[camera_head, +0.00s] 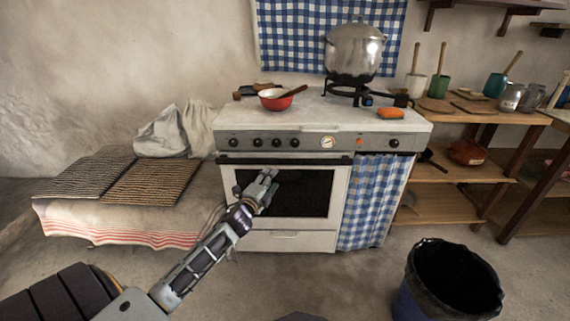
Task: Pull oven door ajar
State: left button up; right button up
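The white oven (288,242) stands against the wall, and its door (340,200) with a dark window looks shut. A dark handle bar (310,161) runs along the door's top edge. My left gripper (270,178) is in front of the upper left part of the door window, a little below the handle in the picture. It hides part of the window. No object shows in it. Its fingers are too small to tell whether they are apart, and I cannot tell whether it touches the door. My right gripper is not in view.
A red pan (275,101) and a large metal pot (354,52) are on the stove top. A checked curtain (372,200) hangs right of the door. A low bench (120,218) stands left, a dark bin (447,285) front right. Floor before the oven is clear.

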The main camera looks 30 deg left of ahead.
aim_at(283, 163)
pick_arm(q)
jog(key=shift+w, duration=0.25)
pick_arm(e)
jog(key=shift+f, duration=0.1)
pick_arm(q)
jog(key=shift+w+a+f+b, duration=0.1)
jog(key=shift+w+a+b, duration=0.15)
jog(key=shift+w, duration=0.8)
jog(key=shift+w+a+r+b, duration=0.1)
jog(key=shift+w+b, duration=0.25)
jog(key=shift+w, duration=0.7)
jog(key=shift+w+a+f+b, duration=0.1)
jog(key=shift+w+a+b, duration=0.15)
jog(key=shift+w, duration=0.8)
jog(key=shift+w+b, duration=0.3)
jog(key=shift+w, duration=0.55)
jog(key=shift+w+a, duration=0.2)
jog(key=shift+w, duration=0.6)
jog(key=shift+w+a+b, duration=0.1)
jog(key=shift+w+b, duration=0.3)
jog(key=shift+w, duration=0.65)
jog(key=shift+w+a+b, duration=0.15)
jog(key=shift+w+b, duration=0.15)
jog(key=shift+w, duration=0.4)
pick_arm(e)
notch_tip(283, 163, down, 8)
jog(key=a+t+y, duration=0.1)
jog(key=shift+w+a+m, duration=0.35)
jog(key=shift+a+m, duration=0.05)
